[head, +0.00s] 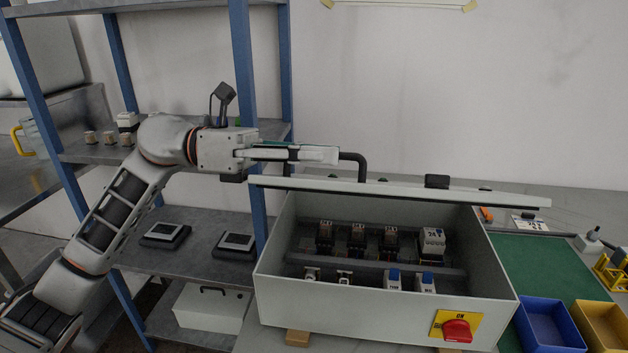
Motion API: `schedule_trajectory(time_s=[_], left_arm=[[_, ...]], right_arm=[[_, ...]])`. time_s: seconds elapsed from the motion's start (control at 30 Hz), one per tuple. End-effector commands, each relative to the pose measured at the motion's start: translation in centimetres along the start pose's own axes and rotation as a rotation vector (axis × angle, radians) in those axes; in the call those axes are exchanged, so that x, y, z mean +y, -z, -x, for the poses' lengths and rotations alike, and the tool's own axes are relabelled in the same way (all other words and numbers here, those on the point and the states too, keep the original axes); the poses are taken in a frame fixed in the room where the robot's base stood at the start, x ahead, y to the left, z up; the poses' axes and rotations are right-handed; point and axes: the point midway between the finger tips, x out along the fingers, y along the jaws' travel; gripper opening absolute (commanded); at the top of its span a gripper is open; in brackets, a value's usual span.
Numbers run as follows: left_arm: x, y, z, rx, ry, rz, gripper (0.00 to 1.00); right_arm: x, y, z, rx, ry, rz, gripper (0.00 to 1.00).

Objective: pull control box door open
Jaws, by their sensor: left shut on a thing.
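The control box (350,309) is a grey open-topped case on the table, with several relays and switches inside and a red knob on a yellow plate (458,327) at its front. Its door (400,190) is a pale panel seen nearly edge-on above the box's back part, raised so that the inside shows. A black handle (360,160) stands on the door's upper side. My left gripper (335,155) is at the left part of this handle and is shut on it; the exact contact is partly hidden by the fingers. My right gripper is not in view.
A blue-post shelf (245,80) stands behind my left arm. Right of the box are a green mat (545,265), a blue bin (548,325) and a yellow bin (603,325). The wall above the door is clear.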

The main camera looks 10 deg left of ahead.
Motion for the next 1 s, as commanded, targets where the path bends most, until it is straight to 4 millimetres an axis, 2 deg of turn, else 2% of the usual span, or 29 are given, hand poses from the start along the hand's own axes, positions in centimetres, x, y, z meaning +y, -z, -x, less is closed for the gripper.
schedule_trajectory(time_s=[0.03,0.3,0.8,0.93,0.97,1.0], left_arm=[[0.0,-1.5,0.1,-0.004,-0.001,0.018,0.0],[1.2,-3.2,0.1,-0.004,0.0,0.11,0.0],[1.5,-3.3,0.0,-0.003,0.001,0.131,0.0],[1.5,-3.3,0.0,-0.003,0.001,0.13,0.0],[1.5,-3.3,0.0,-0.003,0.001,0.13,0.0],[1.5,-3.3,0.0,-0.003,0.001,0.13,0.0]], right_arm=[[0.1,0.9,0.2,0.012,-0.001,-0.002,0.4],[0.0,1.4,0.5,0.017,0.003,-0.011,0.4],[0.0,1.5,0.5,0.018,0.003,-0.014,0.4],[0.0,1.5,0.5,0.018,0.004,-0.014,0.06],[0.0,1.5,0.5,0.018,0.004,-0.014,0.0],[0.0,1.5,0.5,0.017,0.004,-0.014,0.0]])
